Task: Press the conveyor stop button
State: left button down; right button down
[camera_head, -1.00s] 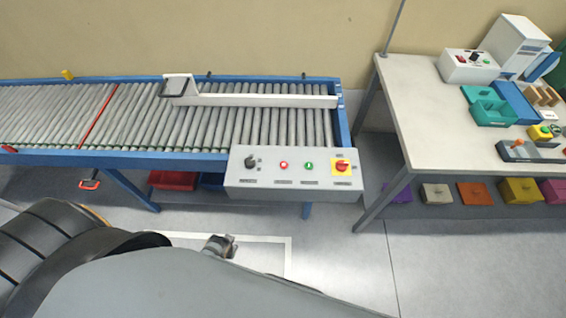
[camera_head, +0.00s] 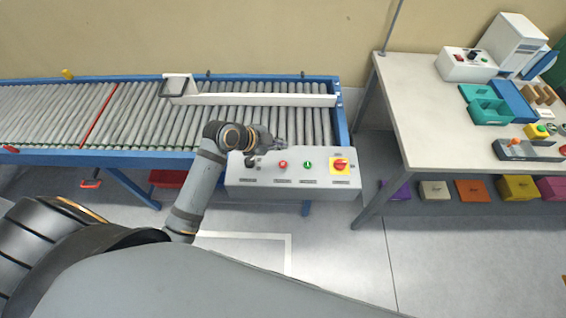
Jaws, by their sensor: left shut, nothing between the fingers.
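The grey control box (camera_head: 262,180) is mounted on the front edge of the roller conveyor. It carries a black knob, a round red button (camera_head: 283,164), a green button (camera_head: 308,164) and a red switch on a yellow plate (camera_head: 340,167). The labels are too small to read. My left gripper (camera_head: 280,146) is shut and empty, at the box's upper edge, just behind the red button in the picture. I cannot tell its height above the box or whether it touches. The arm partly covers the box's left end. My right gripper is out of view.
The roller conveyor (camera_head: 60,112) has a white guide bar (camera_head: 265,100) across it. A work table (camera_head: 425,120) with teal trays and devices stands at the right. Coloured boxes sit beneath it. The floor between is clear.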

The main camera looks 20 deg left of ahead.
pick_arm(q)
jog(key=shift+w+d+r+m, duration=0.15)
jog(key=shift+r+m, duration=0.15)
jog(key=shift+f, duration=0.1)
jog(key=b, duration=0.7)
send_over(281, 165)
notch_tip(281, 165, down, 8)
jog(key=shift+r, duration=0.1)
jog(key=shift+f+b, duration=0.35)
jog(key=shift+f, duration=0.15)
dwell(0.5)
jog(key=shift+f, duration=0.4)
